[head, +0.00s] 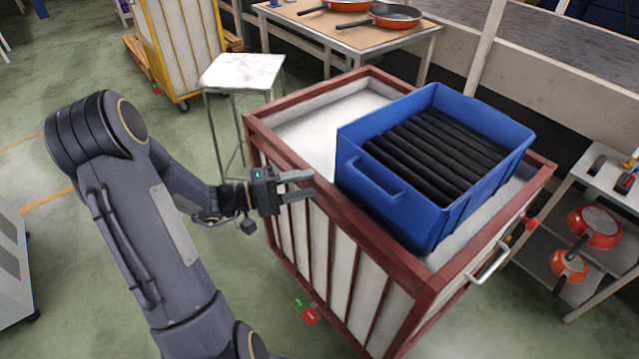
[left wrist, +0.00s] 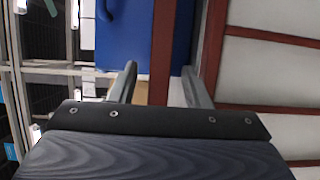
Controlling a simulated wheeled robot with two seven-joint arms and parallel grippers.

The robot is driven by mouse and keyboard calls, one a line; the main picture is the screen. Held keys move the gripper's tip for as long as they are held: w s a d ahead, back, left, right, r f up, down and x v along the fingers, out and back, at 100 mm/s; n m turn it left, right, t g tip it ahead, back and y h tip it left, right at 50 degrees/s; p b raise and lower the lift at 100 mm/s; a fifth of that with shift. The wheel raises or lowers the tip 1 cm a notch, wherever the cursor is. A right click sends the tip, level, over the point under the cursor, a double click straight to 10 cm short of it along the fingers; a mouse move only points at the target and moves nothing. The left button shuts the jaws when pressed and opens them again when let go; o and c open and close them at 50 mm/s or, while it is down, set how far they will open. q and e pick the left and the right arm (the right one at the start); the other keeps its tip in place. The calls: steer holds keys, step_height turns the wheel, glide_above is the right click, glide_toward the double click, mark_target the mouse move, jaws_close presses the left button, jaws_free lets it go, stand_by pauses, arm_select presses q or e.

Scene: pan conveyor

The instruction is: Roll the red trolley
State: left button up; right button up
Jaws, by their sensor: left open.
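The red trolley (head: 402,262) is a red-framed box with white slatted sides, standing right of centre in the head view. A blue crate (head: 400,200) of black rods sits in its top. A pale bar handle (head: 495,262) juts from its right end. My left gripper (head: 308,184) is open and empty at the trolley's long left side, close to the red top rail. In the left wrist view a red rail (left wrist: 163,50) runs between the spread fingers, with the blue crate (left wrist: 125,40) beyond; I cannot tell whether they touch it. My right gripper is not in view.
A white-topped stool (head: 240,71) stands left of the trolley, near a yellow-framed cart (head: 178,45). A table (head: 345,35) with orange pans is behind.

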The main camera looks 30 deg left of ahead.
mark_target(312, 184)
arm_select(q)
steer(key=shift+x, duration=1.95)
steer(key=shift+s, duration=0.1)
jaws_close()
